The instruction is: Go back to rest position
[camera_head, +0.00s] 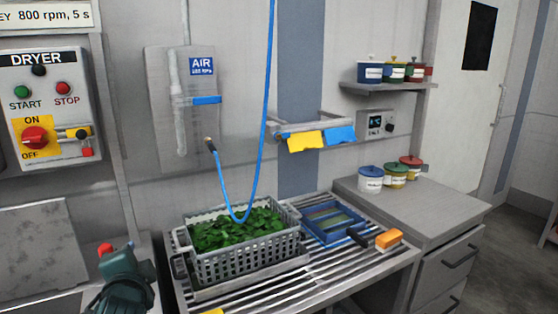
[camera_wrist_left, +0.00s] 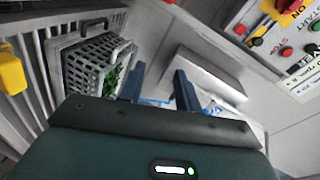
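My left gripper (camera_wrist_left: 160,86) shows in the left wrist view with its two dark blue fingers apart and nothing between them that I can see held. In the head view my dark green left wrist (camera_head: 124,280) is at the bottom left, left of the grey crate; its fingertips are hard to make out there. The grey perforated crate (camera_head: 245,264) is full of green leaves (camera_head: 235,229) and stands on the slatted rack (camera_head: 340,268). The crate also shows at the left of the wrist view (camera_wrist_left: 84,72), apart from the fingers. My right gripper is in neither view.
A blue hose (camera_head: 217,178) hangs over the crate. A blue tray (camera_head: 333,221) and an orange-topped brush (camera_head: 389,239) lie right of it. The dryer panel (camera_head: 43,107) is on the left wall. Lidded tubs (camera_head: 371,179) stand on the right counter (camera_head: 440,208), whose front is clear.

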